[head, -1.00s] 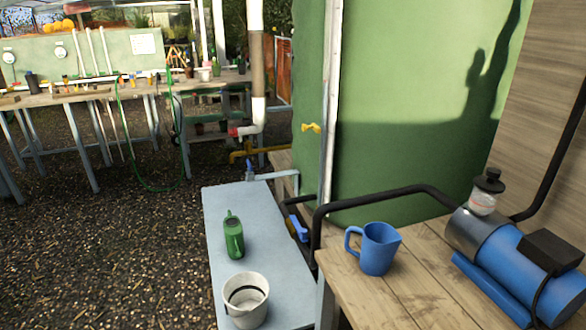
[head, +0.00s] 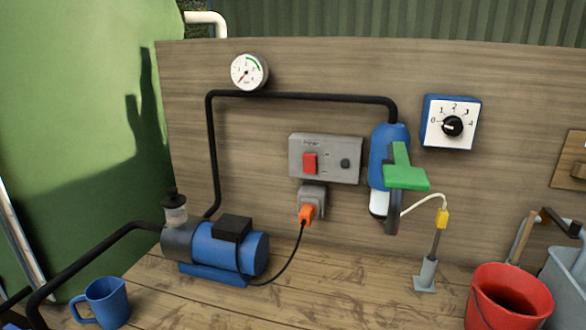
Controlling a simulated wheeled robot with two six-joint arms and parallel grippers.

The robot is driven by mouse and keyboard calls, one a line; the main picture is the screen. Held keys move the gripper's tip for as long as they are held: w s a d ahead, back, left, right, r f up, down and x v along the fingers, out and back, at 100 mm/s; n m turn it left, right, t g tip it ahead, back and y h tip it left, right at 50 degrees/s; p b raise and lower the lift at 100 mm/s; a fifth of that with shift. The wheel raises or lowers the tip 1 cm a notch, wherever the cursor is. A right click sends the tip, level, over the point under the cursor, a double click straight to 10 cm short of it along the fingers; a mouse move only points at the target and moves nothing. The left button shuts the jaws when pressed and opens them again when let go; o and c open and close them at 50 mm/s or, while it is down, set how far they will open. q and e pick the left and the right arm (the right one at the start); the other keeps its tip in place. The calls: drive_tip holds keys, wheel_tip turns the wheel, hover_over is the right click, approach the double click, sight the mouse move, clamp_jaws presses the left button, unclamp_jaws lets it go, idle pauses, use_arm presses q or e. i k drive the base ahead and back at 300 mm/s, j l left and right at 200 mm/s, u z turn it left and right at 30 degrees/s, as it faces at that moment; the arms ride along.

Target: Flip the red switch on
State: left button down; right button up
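The red switch (head: 310,163) is a red rocker on a grey box (head: 346,172) fixed to the wooden wall, near the middle of the head view. A small dark knob (head: 345,163) sits to its right on the same box. I cannot tell from its face whether the switch is on or off. Neither of my grippers is in the head view, and nothing covers the switch.
An orange plug (head: 306,214) sits in a socket below the box. A blue pump (head: 225,248), a blue jug (head: 106,302) and a red bucket (head: 508,298) stand on the wooden bench. A gauge (head: 249,72), dial (head: 450,123) and blue filter with green handle (head: 405,178) are on the wall.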

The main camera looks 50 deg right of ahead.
sight(309, 159)
drive_tip(key=i+z, duration=0.15)
drive_tip(key=i, duration=0.15)
drive_tip(key=z, duration=1.55)
